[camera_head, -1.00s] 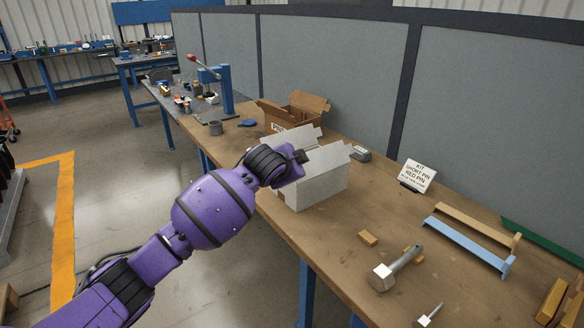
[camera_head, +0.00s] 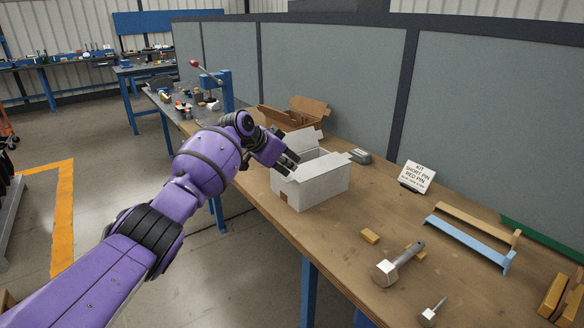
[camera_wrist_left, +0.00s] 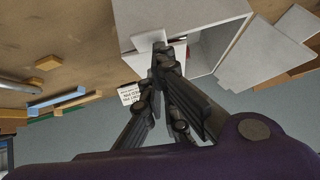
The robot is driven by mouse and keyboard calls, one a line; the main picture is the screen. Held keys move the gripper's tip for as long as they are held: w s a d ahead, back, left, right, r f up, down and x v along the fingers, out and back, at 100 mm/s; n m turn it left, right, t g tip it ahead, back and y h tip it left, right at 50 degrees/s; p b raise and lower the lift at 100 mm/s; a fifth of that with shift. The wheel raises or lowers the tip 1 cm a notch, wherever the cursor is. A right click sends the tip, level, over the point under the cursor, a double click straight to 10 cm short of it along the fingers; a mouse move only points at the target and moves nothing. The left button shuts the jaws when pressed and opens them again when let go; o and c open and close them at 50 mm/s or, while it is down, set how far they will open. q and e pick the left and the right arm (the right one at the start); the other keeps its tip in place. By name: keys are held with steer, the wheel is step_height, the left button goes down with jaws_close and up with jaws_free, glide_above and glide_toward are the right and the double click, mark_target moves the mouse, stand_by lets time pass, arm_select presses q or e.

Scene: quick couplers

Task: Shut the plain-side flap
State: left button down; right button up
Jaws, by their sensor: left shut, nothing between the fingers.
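An open white carton (camera_head: 322,188) stands on the workbench. One flap (camera_head: 302,139) stands up at its far left side, and another flap edge rises at its right. I cannot tell which flap is the plain-side one. My left gripper (camera_head: 289,163) is shut and empty at the carton's left end, over the rim. In the left wrist view the shut fingertips (camera_wrist_left: 161,50) are in front of the carton opening (camera_wrist_left: 190,45). White flaps (camera_wrist_left: 262,52) spread outward to the right there. The gripper hides part of the near left rim. My right gripper is not in view.
A brown open carton (camera_head: 287,117) stands behind the white one, with a grey device (camera_head: 360,156) to the right. A kit sign (camera_head: 416,176), a blue rail (camera_head: 466,246) and a hammer-like metal part (camera_head: 392,268) lie farther right. The bench between is mostly clear.

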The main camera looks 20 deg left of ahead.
arm_select(q)
steer(key=shift+w+a, duration=0.1)
steer(key=shift+a, duration=0.1)
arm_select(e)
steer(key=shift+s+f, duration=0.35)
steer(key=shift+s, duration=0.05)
